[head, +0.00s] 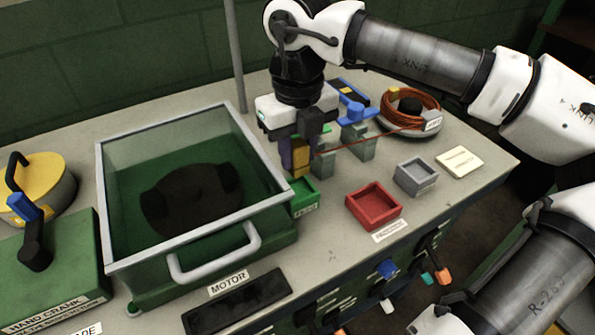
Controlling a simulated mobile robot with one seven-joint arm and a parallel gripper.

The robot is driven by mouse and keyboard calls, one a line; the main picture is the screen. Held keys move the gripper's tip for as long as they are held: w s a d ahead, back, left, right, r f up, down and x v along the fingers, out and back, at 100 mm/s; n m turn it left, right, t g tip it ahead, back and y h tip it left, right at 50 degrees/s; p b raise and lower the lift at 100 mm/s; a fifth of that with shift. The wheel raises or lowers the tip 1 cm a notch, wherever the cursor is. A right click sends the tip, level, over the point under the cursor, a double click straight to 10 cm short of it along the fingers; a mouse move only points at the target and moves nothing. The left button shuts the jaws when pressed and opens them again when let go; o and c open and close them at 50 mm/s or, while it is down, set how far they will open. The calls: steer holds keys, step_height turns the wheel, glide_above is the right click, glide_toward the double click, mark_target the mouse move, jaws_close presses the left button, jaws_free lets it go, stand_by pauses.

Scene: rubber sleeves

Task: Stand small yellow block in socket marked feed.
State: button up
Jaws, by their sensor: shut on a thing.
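My gripper (299,152) points down near the middle of the table and is shut on the small yellow block (300,163). The block is upright, its top partly hidden by the fingers. A small green socket (305,192) is just below and in front of the block, with a label on its front that seems to read feed. The block's lower end meets the socket's back rim in the picture. I cannot tell whether it is inside, above or behind the socket.
A glass-topped green motor box (190,243) with a grey handle stands close left of my gripper. A red socket (374,206) and a grey socket (416,176) are to the right. Behind are grey-green posts with a blue lever (355,110) and a coiled orange cable (410,105).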

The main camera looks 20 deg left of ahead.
mark_target(298, 175)
steer(key=shift+f, duration=2.85)
steer(key=shift+f, duration=0.15)
steer(key=o, duration=1)
steer(key=shift+c, duration=0.2)
step_height(298, 175, up, 12)
steer(key=shift+r+b, duration=0.2)
steer(key=shift+b, duration=0.25)
